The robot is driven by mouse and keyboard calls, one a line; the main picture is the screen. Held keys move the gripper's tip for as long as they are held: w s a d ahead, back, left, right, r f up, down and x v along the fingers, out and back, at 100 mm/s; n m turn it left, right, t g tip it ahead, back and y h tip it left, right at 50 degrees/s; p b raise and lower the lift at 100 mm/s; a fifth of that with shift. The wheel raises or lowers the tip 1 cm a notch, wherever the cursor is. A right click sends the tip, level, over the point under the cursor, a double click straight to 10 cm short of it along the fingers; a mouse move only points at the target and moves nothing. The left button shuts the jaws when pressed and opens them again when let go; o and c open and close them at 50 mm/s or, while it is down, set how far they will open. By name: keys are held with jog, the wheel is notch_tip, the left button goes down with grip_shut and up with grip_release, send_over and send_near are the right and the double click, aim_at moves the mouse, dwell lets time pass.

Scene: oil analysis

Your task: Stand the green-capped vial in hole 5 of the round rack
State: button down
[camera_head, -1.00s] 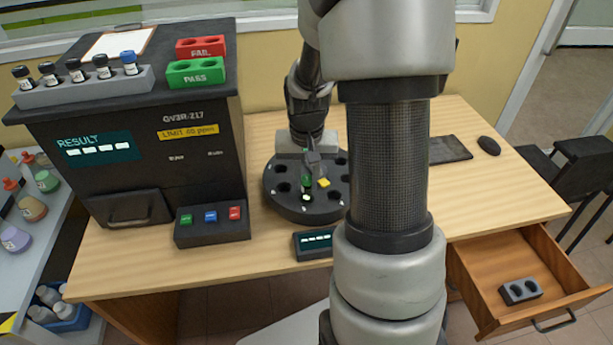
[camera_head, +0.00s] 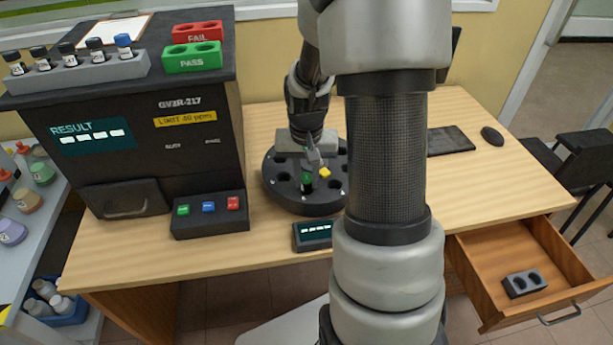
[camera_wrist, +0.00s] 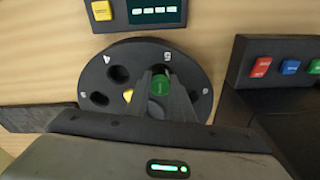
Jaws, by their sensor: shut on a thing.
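The round black rack (camera_head: 277,197) stands on the desk, and it also shows in the wrist view (camera_wrist: 97,62). My gripper (camera_head: 308,170) points down over the rack's near side. Its fingers (camera_wrist: 162,88) are shut on the green-capped vial (camera_wrist: 161,80), one on each side of the cap. The green cap also shows in the head view (camera_head: 307,178). In the wrist view the vial is at the hole beside the mark 5. Its lower part seems to be down in that hole, but the fingers and cap hide how deep.
A small display box (camera_head: 313,236) stands in front of the rack. The analyser (camera_head: 150,150) and its button box (camera_head: 209,215) are at the left. An open drawer (camera_head: 510,262) is at the lower right.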

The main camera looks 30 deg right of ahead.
jog(key=shift+f, duration=0.4)
